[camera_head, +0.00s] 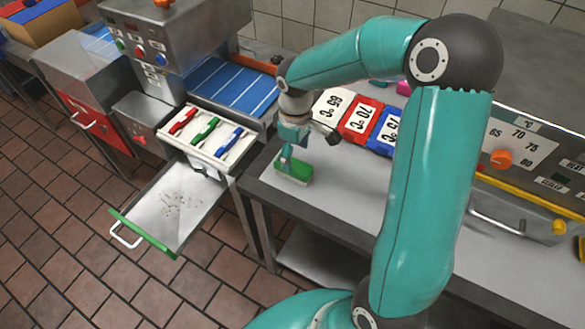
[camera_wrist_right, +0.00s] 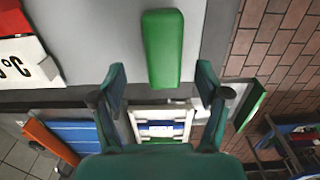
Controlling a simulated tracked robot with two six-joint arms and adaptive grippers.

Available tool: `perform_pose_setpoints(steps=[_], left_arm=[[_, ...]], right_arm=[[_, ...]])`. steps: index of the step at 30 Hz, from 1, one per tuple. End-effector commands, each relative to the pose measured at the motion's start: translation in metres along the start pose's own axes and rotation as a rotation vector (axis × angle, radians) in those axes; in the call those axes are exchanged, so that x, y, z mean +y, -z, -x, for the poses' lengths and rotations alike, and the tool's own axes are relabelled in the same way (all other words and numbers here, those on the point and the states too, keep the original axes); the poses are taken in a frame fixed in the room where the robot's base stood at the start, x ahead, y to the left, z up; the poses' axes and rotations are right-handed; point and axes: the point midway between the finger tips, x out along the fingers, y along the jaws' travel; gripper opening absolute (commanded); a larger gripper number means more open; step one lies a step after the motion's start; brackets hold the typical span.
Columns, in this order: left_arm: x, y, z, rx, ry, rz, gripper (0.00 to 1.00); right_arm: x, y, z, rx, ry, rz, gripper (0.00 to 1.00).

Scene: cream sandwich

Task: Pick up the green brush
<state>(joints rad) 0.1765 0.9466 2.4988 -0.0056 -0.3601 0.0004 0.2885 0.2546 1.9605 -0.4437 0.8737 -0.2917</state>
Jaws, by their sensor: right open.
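A green block-shaped thing (camera_head: 294,171), which looks like the green brush, lies on the grey worktop near its left edge in the head view. Its long smooth green top also shows in the right wrist view (camera_wrist_right: 163,46). My right gripper (camera_head: 287,152) is just above it in the head view. In the right wrist view my right gripper (camera_wrist_right: 162,70) is open, one finger to each side of the green thing's lower end, touching neither side. Whether the fingertips reach down to its height I cannot tell. My left gripper is out of view.
A white tray (camera_head: 238,157) holds red, green and blue handled tools to the left. Below it an open drawer (camera_head: 160,215) with crumbs and a green front sticks out. Numbered red, blue and black-white blocks (camera_head: 363,117) stand behind. The worktop (camera_head: 335,190) around the green thing is clear.

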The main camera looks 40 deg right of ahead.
Motion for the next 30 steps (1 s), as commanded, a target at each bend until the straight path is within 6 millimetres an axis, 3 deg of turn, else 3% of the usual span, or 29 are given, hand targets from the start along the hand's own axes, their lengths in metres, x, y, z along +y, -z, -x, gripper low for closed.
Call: perform_pose_setpoints(steps=[5, 15, 23, 30], left_arm=[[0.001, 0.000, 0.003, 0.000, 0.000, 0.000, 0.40], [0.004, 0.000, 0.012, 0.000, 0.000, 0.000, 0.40], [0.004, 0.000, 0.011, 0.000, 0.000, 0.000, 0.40], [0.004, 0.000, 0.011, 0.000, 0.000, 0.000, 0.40]], right_arm=[[-0.001, -0.001, -0.009, -0.001, 0.002, -0.002, 0.75], [-0.004, 0.000, -0.052, -0.002, 0.002, -0.001, 0.75], [-0.004, 0.001, -0.056, 0.001, 0.000, -0.002, 0.75], [-0.004, 0.001, -0.055, 0.001, 0.000, -0.002, 0.38]])
